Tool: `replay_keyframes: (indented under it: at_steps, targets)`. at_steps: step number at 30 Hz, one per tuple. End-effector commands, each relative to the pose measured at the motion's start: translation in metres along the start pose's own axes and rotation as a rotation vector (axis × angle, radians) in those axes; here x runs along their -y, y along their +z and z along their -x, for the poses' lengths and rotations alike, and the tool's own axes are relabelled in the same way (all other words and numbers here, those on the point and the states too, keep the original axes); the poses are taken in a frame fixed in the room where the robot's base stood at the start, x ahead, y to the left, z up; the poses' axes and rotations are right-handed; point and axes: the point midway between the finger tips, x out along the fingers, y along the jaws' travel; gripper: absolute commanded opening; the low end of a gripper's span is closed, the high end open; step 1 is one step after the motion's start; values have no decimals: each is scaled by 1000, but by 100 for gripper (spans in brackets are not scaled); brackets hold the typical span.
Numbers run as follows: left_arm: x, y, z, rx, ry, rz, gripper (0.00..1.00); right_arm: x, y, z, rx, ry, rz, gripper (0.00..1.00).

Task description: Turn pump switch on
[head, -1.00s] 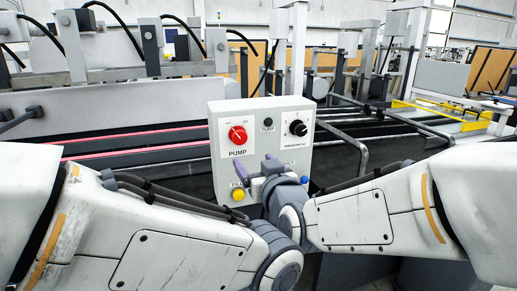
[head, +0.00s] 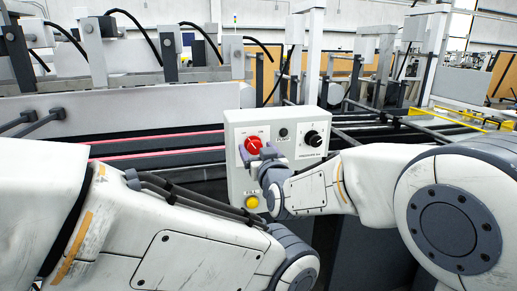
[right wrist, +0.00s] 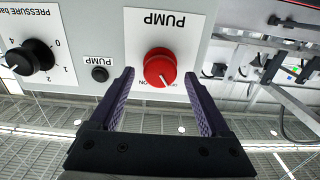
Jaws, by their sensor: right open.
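The red pump switch knob (head: 254,145) is on the front of a light grey control box (head: 237,185). In the right wrist view, which is upside down, the knob (right wrist: 160,66) sits on a white PUMP plate (right wrist: 192,42). Its white pointer line slants to the lower right of the picture, towards the OFF mark. My right gripper (head: 258,156) is open at the knob. In the right wrist view its two purple fingers (right wrist: 160,90) stand on either side of the knob, with gaps and no visible contact. My left arm shows, but its gripper is out of view.
The box also has a black pressure dial (head: 312,139), a small black pump button (head: 283,133) and a yellow button (head: 252,202). My right forearm covers the box's lower right. Machine rails (head: 160,140) run behind the box.

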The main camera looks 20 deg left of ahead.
Motion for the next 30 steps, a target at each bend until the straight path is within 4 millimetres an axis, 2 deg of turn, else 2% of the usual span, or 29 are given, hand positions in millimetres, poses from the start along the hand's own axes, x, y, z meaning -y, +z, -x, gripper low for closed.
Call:
replay_keyframes:
  at_steps: [4,5,6,11,20,30]
  targets:
    - [0,0,0,0,0,0,50,0,0,0,1,0,0,81]
    - [0,0,0,0,0,0,50,0,0,0,1,0,0,77]
    - [0,0,0,0,0,0,50,0,0,0,1,0,0,62]
    - [0,0,0,0,0,0,50,0,0,0,1,0,0,0]
    - [0,0,-7,0,0,0,50,0,2,0,1,0,-33,0]
    - [3,2,-38,0,0,0,50,-1,6,1,-1,0,-244,0]
